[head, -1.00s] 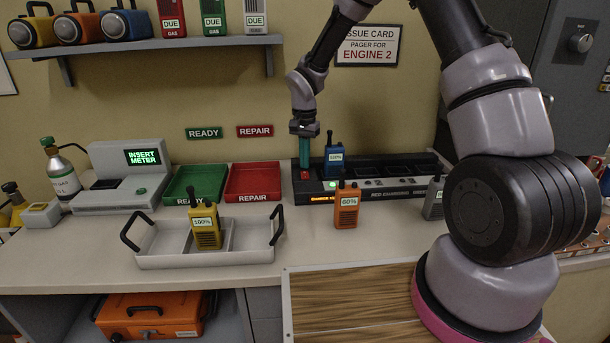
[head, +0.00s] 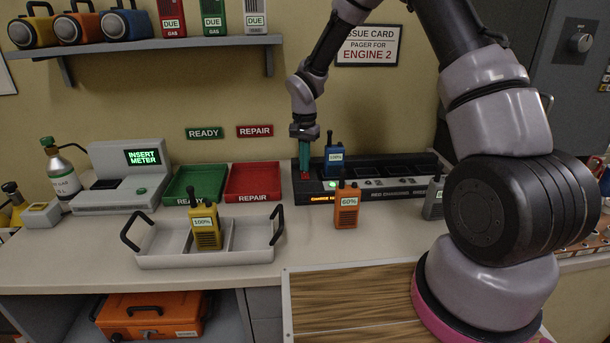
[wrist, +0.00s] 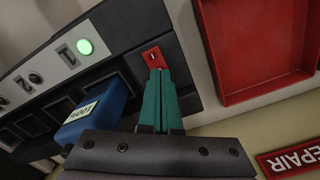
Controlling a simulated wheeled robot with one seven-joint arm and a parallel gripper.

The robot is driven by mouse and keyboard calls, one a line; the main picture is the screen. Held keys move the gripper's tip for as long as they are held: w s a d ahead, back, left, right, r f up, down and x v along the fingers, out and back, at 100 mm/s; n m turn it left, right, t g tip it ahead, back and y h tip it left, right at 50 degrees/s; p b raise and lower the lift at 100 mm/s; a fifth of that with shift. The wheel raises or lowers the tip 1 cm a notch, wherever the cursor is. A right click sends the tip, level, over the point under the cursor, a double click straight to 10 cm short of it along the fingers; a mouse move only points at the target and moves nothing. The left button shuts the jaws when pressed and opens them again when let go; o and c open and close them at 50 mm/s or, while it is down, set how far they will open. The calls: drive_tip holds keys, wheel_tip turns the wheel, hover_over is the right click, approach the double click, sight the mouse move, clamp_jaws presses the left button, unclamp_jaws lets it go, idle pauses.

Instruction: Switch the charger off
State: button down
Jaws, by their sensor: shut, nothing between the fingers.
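The charger (head: 400,194) is a long black unit at the back right of the counter, with a row of slots and an orange-lit display on its front. A red rocker switch (wrist: 154,58) sits at its left end, and a green lamp (wrist: 85,46) beside it is lit. My gripper (head: 305,168) points down over the switch with its green fingers together and empty. In the wrist view, the fingertips (wrist: 160,72) are at the switch's near edge and cover part of it; I cannot tell whether they touch. A blue radio (head: 335,157) marked 100% stands in the charger.
An orange radio (head: 347,208) marked 60% and a grey radio (head: 433,200) stand in front of the charger. The red REPAIR tray (head: 253,182) is close on its left, beside the green READY tray (head: 187,184). A grey carrier (head: 160,250) holds a yellow radio (head: 205,228).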

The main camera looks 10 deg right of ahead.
drive_tip(key=shift+f, duration=0.4)
drive_tip(key=shift+r, duration=3.55)
drive_tip(key=s+d+r+t, duration=0.1)
drive_tip(key=s+d+r, duration=0.35)
drive_tip(key=r, duration=0.45)
drive_tip(key=s+d+r+t, duration=0.2)
drive_tip(key=s+d+r, duration=0.25)
drive_tip(key=r, duration=0.55)
drive_tip(key=s+d+r+n+t+y, duration=0.1)
drive_tip(key=s+d+r+t, duration=0.1)
drive_tip(key=s, duration=0.7)
drive_tip(key=s+d+r+t+y, duration=0.1)
drive_tip(key=s+d+r+t, duration=0.1)
drive_tip(key=s+d+r, duration=0.3)
drive_tip(key=s+r, duration=0.1)
drive_tip(key=s, duration=0.3)
drive_tip(key=shift+s+d+r+n, duration=0.15)
drive_tip(key=shift+d+r+n, duration=0.15)
drive_tip(key=shift+n, duration=0.1)
